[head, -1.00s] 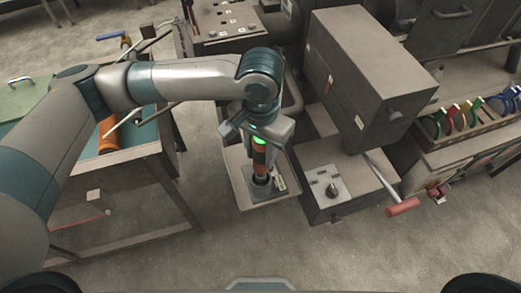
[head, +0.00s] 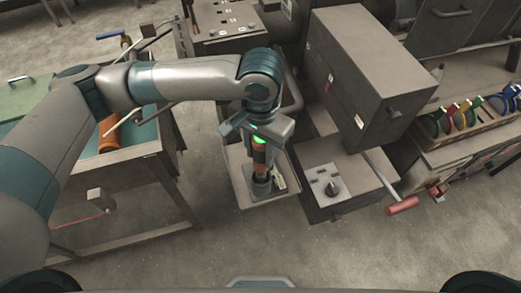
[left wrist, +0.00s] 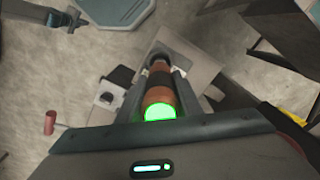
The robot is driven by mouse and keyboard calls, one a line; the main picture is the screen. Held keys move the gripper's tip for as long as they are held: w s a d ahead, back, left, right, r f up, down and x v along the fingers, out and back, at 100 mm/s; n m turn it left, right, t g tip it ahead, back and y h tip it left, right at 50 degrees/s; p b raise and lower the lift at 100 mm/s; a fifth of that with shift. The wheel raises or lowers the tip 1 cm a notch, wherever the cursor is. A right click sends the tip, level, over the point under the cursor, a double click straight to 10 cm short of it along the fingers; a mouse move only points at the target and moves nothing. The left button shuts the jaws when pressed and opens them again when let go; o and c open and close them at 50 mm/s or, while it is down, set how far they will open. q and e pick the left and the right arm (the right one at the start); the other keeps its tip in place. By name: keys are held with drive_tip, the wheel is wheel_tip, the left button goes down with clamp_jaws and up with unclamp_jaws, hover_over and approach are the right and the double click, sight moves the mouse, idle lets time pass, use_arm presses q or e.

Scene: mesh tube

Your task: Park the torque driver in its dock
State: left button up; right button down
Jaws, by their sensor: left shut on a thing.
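The torque driver (head: 260,157) is an upright brown-orange cylinder with a glowing green top end. My left gripper (head: 259,148) is shut on it from above. In the left wrist view, the driver (left wrist: 158,93) stands between the two fingers, its green end toward the camera. The dock (head: 262,188) is a dark round socket on a small plate, directly below the driver. The driver's lower end meets or enters the socket; how deep it sits I cannot tell. What looks like my right gripper (left wrist: 72,21) shows small at the left wrist view's top left, its jaws unclear.
The dock's tray (head: 238,185) stands beside a grey machine block with a knob panel (head: 328,186) on its right. A lever with a red handle (head: 403,205) sticks out farther right. A bench (head: 135,158) with an orange tube stands left. The floor in front is clear.

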sight(261, 168)
use_arm(q)
drive_tip(key=shift+f+b, duration=0.95)
drive_tip(key=shift+f, duration=2.75)
idle(4.3)
